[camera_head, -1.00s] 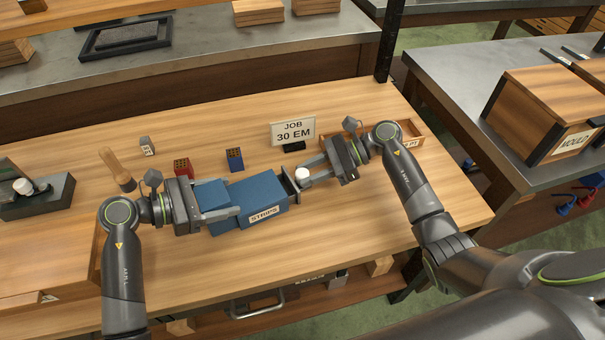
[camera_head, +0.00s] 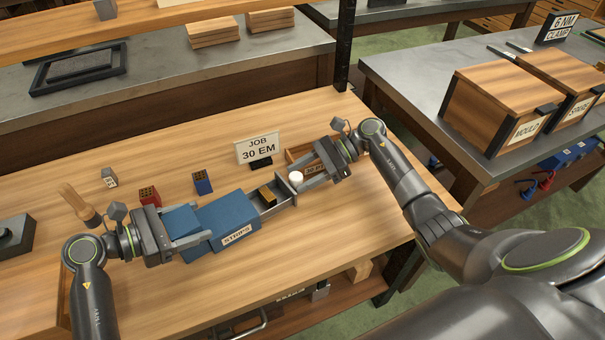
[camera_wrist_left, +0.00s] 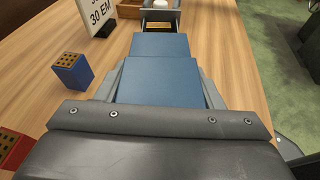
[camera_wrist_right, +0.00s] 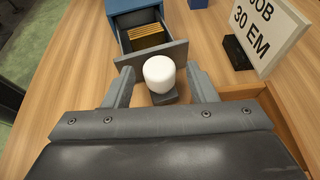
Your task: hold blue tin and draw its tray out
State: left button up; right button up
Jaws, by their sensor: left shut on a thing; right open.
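The blue tin (camera_head: 228,217) lies on the bench with a STRIPS label on its front side. My left gripper (camera_head: 192,232) is shut on the tin's left end, with a finger along each side, as the left wrist view also shows (camera_wrist_left: 160,88). The grey tray (camera_head: 271,205) stands out of the tin's right end and holds brass-coloured strips (camera_wrist_right: 148,36). A white knob (camera_wrist_right: 159,72) is on the tray's front. My right gripper (camera_wrist_right: 160,88) is open, with its fingers on either side of the knob and apart from it.
A JOB 30 EM sign (camera_head: 259,150) stands behind the tray. A wooden box (camera_head: 302,158) is behind my right gripper. A red block (camera_head: 149,196) and a blue block (camera_head: 202,182) with holes stand behind the tin. The bench in front is clear.

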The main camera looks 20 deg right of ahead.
jog(key=v, duration=1.2)
